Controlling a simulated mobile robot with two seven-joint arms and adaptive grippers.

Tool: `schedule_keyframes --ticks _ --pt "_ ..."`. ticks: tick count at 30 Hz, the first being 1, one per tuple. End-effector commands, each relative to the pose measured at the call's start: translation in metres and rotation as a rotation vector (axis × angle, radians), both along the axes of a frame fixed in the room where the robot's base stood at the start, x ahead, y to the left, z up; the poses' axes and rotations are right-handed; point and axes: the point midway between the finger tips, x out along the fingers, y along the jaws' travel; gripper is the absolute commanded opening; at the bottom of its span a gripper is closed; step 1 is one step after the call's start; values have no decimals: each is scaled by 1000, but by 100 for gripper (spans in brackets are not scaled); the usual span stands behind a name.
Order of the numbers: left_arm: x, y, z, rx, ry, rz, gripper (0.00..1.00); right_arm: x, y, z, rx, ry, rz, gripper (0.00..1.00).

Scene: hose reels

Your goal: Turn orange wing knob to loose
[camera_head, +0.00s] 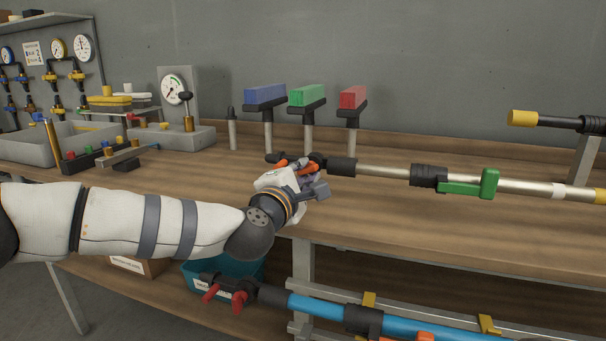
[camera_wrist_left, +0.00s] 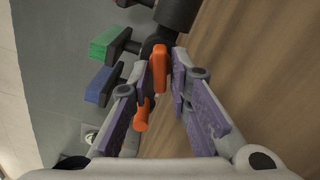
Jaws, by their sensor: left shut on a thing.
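The orange wing knob (camera_head: 308,168) sits at the left end of the silver pole, by a black fitting (camera_head: 341,167) above the bench. In the left wrist view, one upright orange wing (camera_wrist_left: 159,66) stands between my fingertips, and the other wing (camera_wrist_left: 141,118) points down between the fingers. My left gripper (camera_head: 310,176) is shut on the orange wing knob, and its fingers partly hide the knob in the head view. No loose or tight marking is readable. My right gripper is not in view.
A green lever (camera_head: 470,187) sits on the pole to the right. Blue (camera_head: 265,95), green (camera_head: 307,94) and red (camera_head: 352,97) blocks stand on posts behind. Below is a blue pole (camera_head: 320,308) with a red wing knob (camera_head: 239,301). The bench front (camera_head: 400,222) is clear.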

Motion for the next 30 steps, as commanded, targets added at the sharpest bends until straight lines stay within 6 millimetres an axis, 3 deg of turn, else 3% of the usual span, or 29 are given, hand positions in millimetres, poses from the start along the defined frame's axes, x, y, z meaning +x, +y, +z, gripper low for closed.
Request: schedule_keyframes --ticks 7,8,9,20,30 --pt "0 0 0 1 1 0 0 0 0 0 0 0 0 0" --pt "0 0 0 1 1 0 25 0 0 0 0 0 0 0" --pt "0 0 0 1 0 0 30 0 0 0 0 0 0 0" --pt "-6 2 0 1 0 0 30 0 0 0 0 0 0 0" --pt "-83 28 0 0 1 0 30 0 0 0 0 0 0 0"
